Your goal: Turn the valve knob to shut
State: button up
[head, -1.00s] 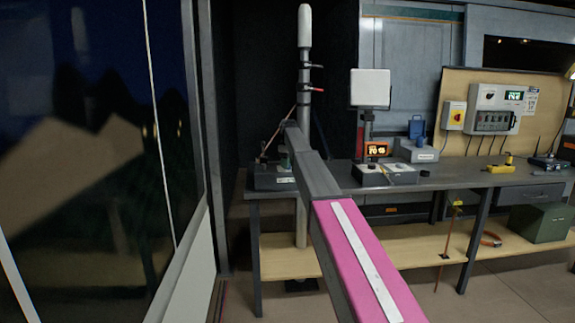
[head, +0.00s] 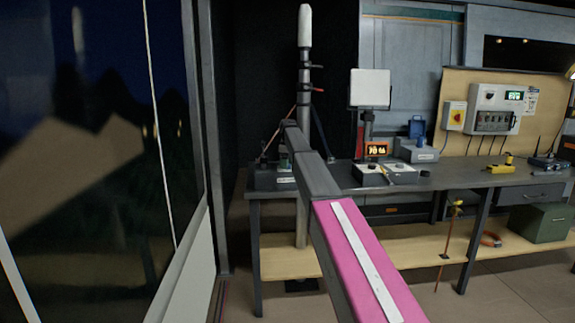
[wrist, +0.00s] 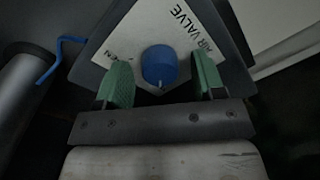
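The valve knob (wrist: 158,66) is a blue round knob with a small light pointer mark at its lower edge. It sits on a white plate (wrist: 125,32) lettered "AIR VALVE", with part of another word at the left. My gripper (wrist: 162,78) has two green fingers, one on each side of the knob in the wrist view. The fingers are apart, with visible gaps to the knob. In the head view my arm reaches toward the bench's left end, and the knob and fingers cannot be made out there.
A dark workbench (head: 436,180) carries a lit display (head: 377,149), a small box and a yellow device (head: 499,165). A grey pole (head: 303,80) stands by my arm's far end. In the wrist view a blue bent rod (wrist: 60,50) lies left of the plate.

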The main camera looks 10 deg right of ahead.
notch_tip(320, 180, up, 11)
jog(key=shift+w, duration=0.2)
dwell(0.5)
jog(key=shift+d+f, duration=0.1)
jog(key=shift+f, duration=0.05)
